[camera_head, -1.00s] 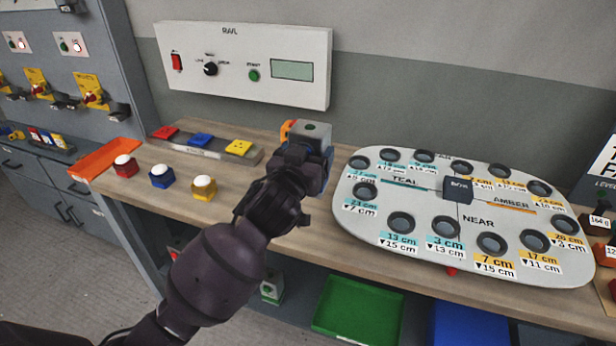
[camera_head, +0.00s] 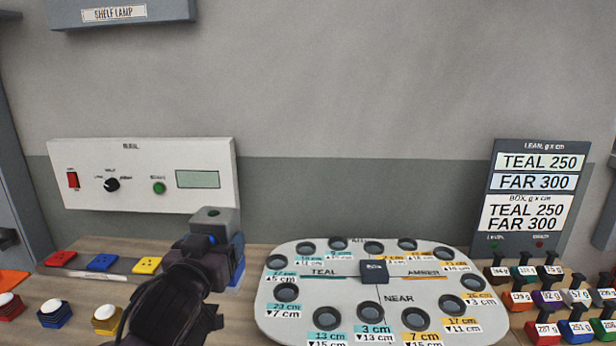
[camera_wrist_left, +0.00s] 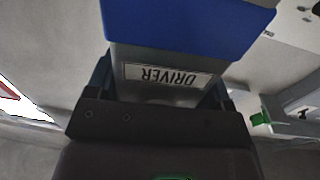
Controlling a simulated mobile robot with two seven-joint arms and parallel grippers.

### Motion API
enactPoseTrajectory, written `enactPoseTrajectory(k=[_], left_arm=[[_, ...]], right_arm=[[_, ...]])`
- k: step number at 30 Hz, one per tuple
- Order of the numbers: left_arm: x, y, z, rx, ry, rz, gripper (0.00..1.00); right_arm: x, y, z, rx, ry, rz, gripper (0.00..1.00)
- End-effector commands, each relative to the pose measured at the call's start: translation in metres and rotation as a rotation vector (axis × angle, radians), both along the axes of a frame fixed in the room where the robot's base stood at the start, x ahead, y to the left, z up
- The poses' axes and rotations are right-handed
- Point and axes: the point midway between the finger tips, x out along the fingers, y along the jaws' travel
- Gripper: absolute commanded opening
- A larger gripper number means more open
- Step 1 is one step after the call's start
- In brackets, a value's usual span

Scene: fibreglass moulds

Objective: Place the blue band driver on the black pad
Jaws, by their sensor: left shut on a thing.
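My left gripper (camera_head: 210,250) is shut on the blue band driver (camera_head: 212,217), a grey block with a blue part. It is held near the back of the bench, left of the round board, and the gripper hides much of it. In the left wrist view the driver (camera_wrist_left: 185,22) sits between the fingers, with a broad blue band and an upside-down DRIVER label. I cannot pick out a black pad for certain in these views. My right gripper is not in view.
The pale round board (camera_head: 345,290) has several holes and a dark block (camera_head: 374,271) in its middle. Red, blue and yellow pads (camera_head: 147,265) and white-topped knobs (camera_head: 107,313) lie left. Several labelled weights (camera_head: 548,298) stand right. A control panel (camera_head: 140,178) hangs behind.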

Motion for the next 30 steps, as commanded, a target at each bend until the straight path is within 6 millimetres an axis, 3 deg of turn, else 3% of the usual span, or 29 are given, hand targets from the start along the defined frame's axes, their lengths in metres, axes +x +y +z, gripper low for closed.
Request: enactPoseTrajectory(k=[8,21,30], left_arm=[[-0.021,0.010,-0.042,-0.002,0.004,0.010,0.35],[-0.071,0.037,-0.139,-0.004,0.004,0.087,0.35],[-0.086,0.044,-0.162,0.000,-0.002,0.106,0.35]], right_arm=[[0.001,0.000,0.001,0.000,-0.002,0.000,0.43],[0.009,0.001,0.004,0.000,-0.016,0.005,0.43],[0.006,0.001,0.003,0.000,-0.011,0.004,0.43]])
